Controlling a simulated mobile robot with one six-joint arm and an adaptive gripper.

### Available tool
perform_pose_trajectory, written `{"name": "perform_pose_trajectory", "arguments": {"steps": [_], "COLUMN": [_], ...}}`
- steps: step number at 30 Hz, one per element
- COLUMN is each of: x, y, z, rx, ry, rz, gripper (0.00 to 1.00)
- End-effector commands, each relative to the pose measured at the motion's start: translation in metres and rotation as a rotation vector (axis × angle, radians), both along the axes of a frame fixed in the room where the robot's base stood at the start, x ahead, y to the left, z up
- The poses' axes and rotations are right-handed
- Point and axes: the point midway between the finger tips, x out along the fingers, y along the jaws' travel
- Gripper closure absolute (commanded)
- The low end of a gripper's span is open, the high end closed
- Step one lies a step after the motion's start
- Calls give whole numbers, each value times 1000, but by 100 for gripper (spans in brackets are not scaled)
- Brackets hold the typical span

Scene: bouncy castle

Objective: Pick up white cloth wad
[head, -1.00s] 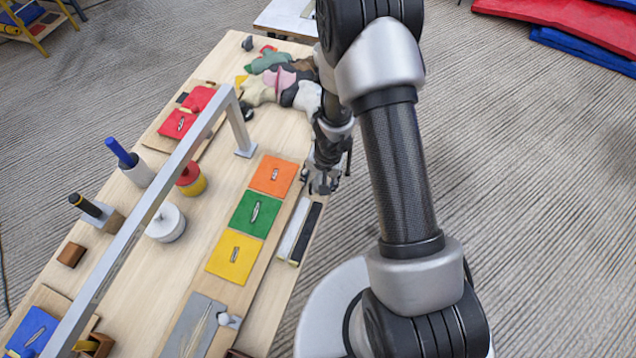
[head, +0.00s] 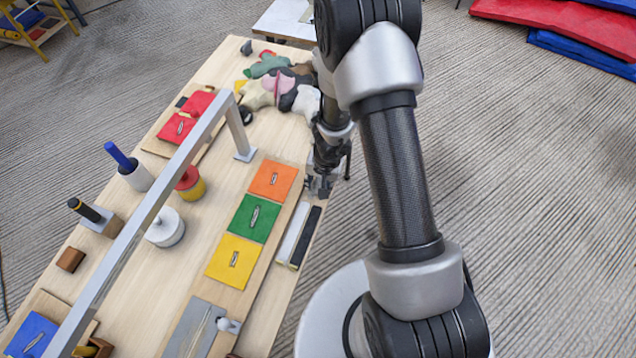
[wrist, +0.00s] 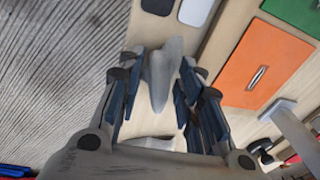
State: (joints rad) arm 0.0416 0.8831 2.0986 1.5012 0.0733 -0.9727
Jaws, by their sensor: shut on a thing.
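A pale grey-white cloth wad (wrist: 163,75) sits between the fingers of my gripper (wrist: 160,98) in the wrist view. It is narrow and pinched, pointing down toward the wooden table top. My gripper is shut on it. In the head view my gripper (head: 322,184) is over the right edge of the table, beside the orange panel; the held cloth is too small and hidden there to make out. A mixed pile of cloths (head: 285,84) lies at the table's far end, partly behind my arm, with pale pieces among green, pink and dark ones.
The orange panel (head: 272,180), green panel (head: 253,218) and yellow panel (head: 233,260) lie left of my gripper. White and black strips (head: 293,232) lie nearer. A grey metal frame (head: 150,205) spans the table.

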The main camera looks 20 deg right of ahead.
Motion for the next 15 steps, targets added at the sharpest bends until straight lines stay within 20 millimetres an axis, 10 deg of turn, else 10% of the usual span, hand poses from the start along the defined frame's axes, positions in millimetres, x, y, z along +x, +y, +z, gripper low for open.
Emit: {"name": "perform_pose_trajectory", "arguments": {"steps": [15], "x": [1], "y": [0], "z": [57], "rx": [0], "ry": [-2], "rz": [2], "gripper": [85]}}
